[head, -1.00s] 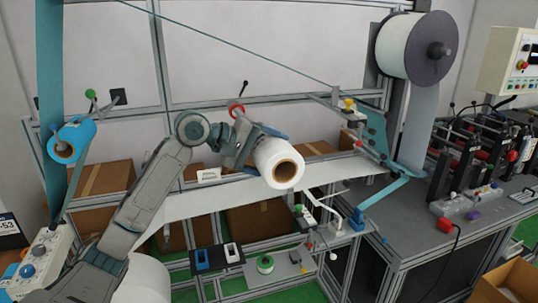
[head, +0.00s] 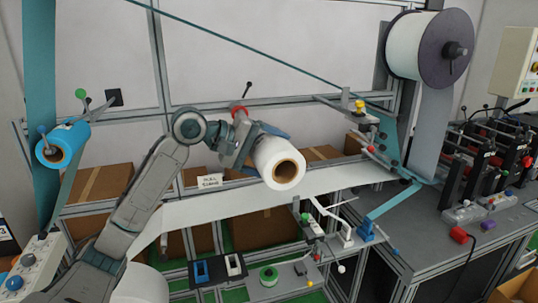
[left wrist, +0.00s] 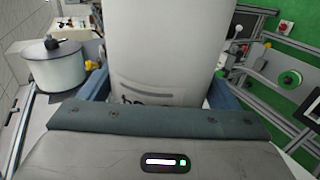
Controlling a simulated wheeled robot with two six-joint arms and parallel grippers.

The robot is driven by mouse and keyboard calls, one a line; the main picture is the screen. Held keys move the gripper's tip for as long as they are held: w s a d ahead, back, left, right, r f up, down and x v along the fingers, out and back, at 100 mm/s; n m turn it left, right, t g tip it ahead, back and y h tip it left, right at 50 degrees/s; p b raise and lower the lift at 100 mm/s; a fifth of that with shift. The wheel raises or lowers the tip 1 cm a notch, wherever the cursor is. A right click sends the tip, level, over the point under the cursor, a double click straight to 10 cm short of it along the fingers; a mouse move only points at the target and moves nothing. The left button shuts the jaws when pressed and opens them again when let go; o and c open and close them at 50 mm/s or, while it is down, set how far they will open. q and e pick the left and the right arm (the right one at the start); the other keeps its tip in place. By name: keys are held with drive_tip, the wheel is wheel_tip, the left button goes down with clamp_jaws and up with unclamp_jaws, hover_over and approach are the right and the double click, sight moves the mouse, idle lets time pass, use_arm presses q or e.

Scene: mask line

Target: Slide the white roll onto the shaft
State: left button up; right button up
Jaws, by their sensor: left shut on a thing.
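The white roll (head: 278,165) has a brown core whose open end faces the camera. My left gripper (head: 262,138) is shut on it from behind and holds it in the air over the white web. In the left wrist view the white roll (left wrist: 165,45) sits between the two blue-grey fingers and fills the upper middle. In the head view one finger shows above the roll; the other is hidden. A dark shaft hub (head: 456,50) sticks out of a large purple-flanged roll at upper right. I cannot make out a bare shaft. My right gripper is not in view.
A blue roll (head: 63,142) is mounted at the left. The white web (head: 330,176) runs across the frame below the held roll. A small tray (head: 218,268) and a green spool (head: 268,275) lie below. A grey bench (head: 425,228) with machinery stands at the right.

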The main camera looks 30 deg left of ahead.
use_arm(q)
drive_tip(key=shift+s+d+r, duration=0.25)
drive_tip(key=shift+s, duration=0.05)
drive_tip(key=shift+w+a+p, duration=0.1)
drive_tip(key=shift+w+p, duration=0.05)
drive_tip(key=shift+p, duration=0.2)
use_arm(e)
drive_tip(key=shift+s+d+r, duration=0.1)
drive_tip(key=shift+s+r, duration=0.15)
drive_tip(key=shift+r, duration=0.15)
use_arm(q)
drive_tip(key=shift+w+a+p, duration=0.55)
drive_tip(key=shift+w+a, duration=0.2)
drive_tip(key=shift+a, duration=0.2)
drive_tip(key=shift+w+a+p, duration=0.5)
drive_tip(key=shift+w+a, duration=0.25)
drive_tip(key=shift+a, duration=0.15)
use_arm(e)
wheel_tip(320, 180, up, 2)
